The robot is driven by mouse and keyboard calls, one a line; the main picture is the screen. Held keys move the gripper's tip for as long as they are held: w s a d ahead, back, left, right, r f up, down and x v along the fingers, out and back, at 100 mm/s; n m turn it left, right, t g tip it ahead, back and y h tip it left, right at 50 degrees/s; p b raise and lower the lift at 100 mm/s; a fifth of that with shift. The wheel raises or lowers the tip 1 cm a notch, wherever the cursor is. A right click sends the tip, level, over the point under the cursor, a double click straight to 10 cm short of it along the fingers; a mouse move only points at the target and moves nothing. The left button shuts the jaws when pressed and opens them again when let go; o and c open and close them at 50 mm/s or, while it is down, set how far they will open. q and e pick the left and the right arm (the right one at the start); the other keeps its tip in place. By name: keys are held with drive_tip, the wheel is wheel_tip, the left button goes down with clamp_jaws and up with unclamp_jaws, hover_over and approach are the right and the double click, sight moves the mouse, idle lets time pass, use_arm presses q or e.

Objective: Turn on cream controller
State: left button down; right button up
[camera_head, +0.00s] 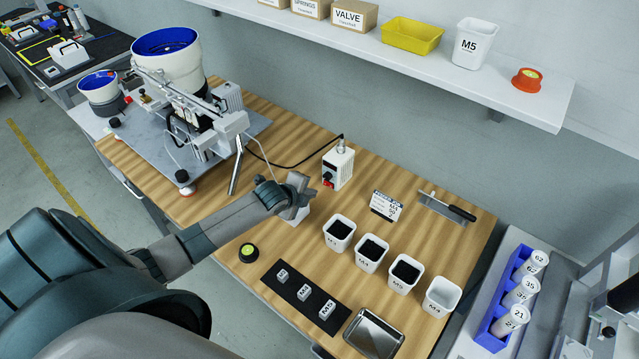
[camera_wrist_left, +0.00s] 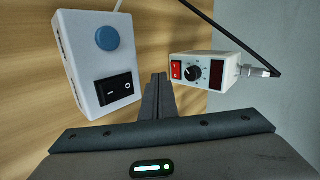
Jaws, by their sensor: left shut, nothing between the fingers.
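The cream controller (camera_head: 338,167) is a small off-white box with a red switch, standing on the wooden table. In the left wrist view the cream controller (camera_wrist_left: 205,56) shows a red rocker switch (camera_wrist_left: 177,70), a black dial and a dark display. A second, whiter box (camera_head: 296,214) is mostly hidden behind my left gripper (camera_head: 302,188). In the wrist view that white box (camera_wrist_left: 85,70) has a blue knob and a black rocker switch. My left gripper (camera_wrist_left: 159,80) is shut and empty, its fingertips between the two boxes. My right gripper is out of view.
The bowl feeder machine (camera_head: 165,60) stands left of the controller. Several white bins (camera_head: 339,233), a small sign (camera_head: 386,205) and a black mat (camera_head: 281,289) lie to the right and front. A shelf (camera_head: 540,101) hangs above.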

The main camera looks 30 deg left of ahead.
sight(324, 181)
use_arm(q)
drive_tip(key=w, duration=0.2)
drive_tip(key=w+f+p, duration=0.1)
drive_tip(key=shift+w+a+f, duration=0.1)
drive_tip(key=shift+w+f, duration=0.05)
drive_tip(key=shift+w, duration=0.25)
drive_tip(key=shift+w+f+p, duration=0.15)
drive_tip(key=shift+w+p, duration=0.25)
drive_tip(key=shift+w, duration=0.55)
drive_tip(key=shift+w+a+m+h+b, duration=0.15)
drive_tip(key=shift+w+m+h+b, duration=0.2)
drive_tip(key=shift+b, duration=0.55)
drive_tip(key=shift+a+m+h+b, duration=0.25)
drive_tip(key=shift+m+b, duration=0.2)
drive_tip(key=shift+b, duration=0.6)
drive_tip(key=shift+w+r, duration=0.1)
drive_tip(key=shift+r, duration=0.1)
drive_tip(key=shift+a+r, duration=0.1)
drive_tip(key=shift+a, duration=0.05)
